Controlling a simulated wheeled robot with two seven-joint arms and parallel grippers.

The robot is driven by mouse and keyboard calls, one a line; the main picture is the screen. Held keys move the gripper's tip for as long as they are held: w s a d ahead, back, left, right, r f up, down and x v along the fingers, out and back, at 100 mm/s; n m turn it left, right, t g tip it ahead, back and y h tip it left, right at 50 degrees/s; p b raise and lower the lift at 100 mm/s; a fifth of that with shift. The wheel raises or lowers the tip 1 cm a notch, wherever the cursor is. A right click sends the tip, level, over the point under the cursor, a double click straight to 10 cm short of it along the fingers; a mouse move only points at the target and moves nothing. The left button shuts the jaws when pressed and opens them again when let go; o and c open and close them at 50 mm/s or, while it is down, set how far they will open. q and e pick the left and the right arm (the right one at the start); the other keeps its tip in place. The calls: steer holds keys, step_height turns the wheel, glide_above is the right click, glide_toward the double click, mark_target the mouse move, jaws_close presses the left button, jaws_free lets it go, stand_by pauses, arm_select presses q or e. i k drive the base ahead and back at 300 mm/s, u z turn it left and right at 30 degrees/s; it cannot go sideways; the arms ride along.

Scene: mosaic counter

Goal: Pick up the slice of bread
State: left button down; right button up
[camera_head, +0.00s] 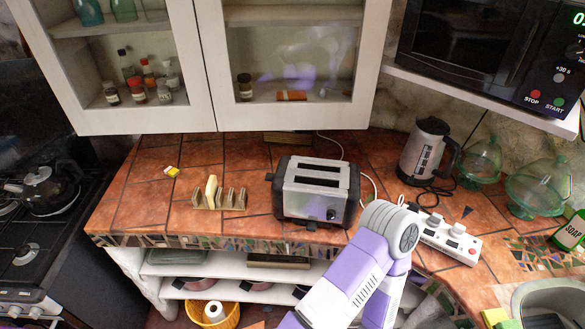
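The slice of bread (211,187) is pale and stands upright in a small wooden toast rack (237,207) on the tiled counter, left of the toaster. Its lower part is hidden by the rack. The black and silver toaster (317,177) has two slots, and no bread shows in them. A purple and white arm of mine rises from the bottom edge and bends in front of the toaster's right side. Neither of my grippers shows in this view.
A kettle (425,152) stands right of the toaster, and a white power strip (447,239) lies nearer. Glass cabinets (203,66) hang above the counter. A stove (42,232) is at the left.

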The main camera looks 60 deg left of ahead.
mark_target(212, 188)
steer(key=u, duration=2.95)
